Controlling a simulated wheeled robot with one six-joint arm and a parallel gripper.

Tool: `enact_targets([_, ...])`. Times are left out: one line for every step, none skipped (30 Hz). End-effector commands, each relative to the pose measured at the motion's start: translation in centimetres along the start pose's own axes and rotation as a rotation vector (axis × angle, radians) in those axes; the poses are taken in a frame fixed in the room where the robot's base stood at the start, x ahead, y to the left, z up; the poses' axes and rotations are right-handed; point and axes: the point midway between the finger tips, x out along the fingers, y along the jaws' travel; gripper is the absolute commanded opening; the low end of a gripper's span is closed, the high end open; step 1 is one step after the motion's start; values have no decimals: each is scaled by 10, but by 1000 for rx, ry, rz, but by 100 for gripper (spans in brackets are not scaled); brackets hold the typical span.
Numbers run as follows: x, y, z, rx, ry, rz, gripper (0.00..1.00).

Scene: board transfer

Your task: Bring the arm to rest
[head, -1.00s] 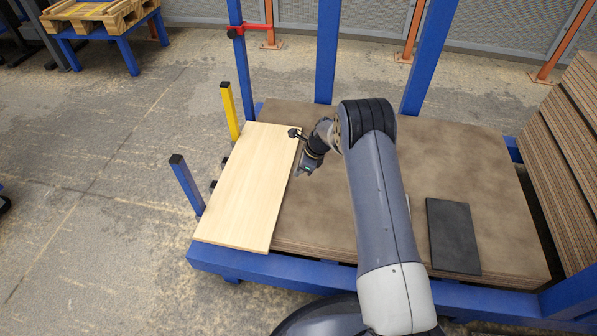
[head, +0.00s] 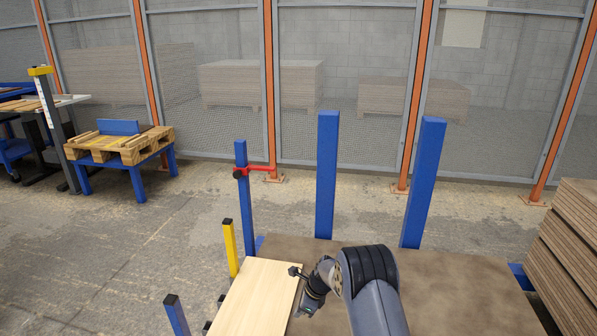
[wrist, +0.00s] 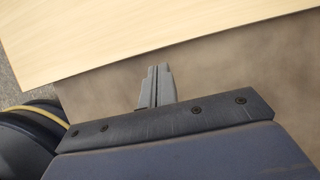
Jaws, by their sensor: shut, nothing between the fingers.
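My gripper shows in the wrist view (wrist: 158,72), its two fingers together with nothing between them. In the head view my gripper (head: 303,309) is small and partly turned away, at the end of my bent arm. It is by the right edge of a pale wooden board (head: 258,297). The board also shows across the top of the wrist view (wrist: 120,35), just beyond the fingertips. The board lies at the left side of a brown sheet stack (head: 450,270). I cannot tell whether the fingers touch anything.
Blue posts (head: 327,175) rise at the stack's back edge, with a yellow post (head: 230,248) and a short blue post (head: 176,315) at the left. A pallet on a blue stand (head: 120,146) is back left. Open floor lies left.

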Motion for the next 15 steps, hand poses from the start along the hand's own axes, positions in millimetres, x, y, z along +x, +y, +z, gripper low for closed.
enact_targets([11,0,-5,1,0,1,0])
enact_targets([16,0,-7,1,0,1,0])
enact_targets([21,0,-9,1,0,1,0])
enact_targets([25,0,-11,1,0,1,0])
enact_targets([29,0,-13,1,0,0,0])
enact_targets([34,0,-15,1,0,0,0])
enact_targets([38,0,-17,1,0,1,0])
enact_targets([41,0,-18,1,0,1,0])
enact_targets([45,0,-20,1,0,1,0])
enact_targets([47,0,-21,1,0,1,0])
enact_targets([48,0,-18,-1,0,1,0])
enact_targets([47,0,-13,-2,0,0,0])
enact_targets([47,0,-11,-2,0,0,0])
enact_targets([48,0,-10,-1,0,0,0])
enact_targets([48,0,-9,-1,0,0,0])
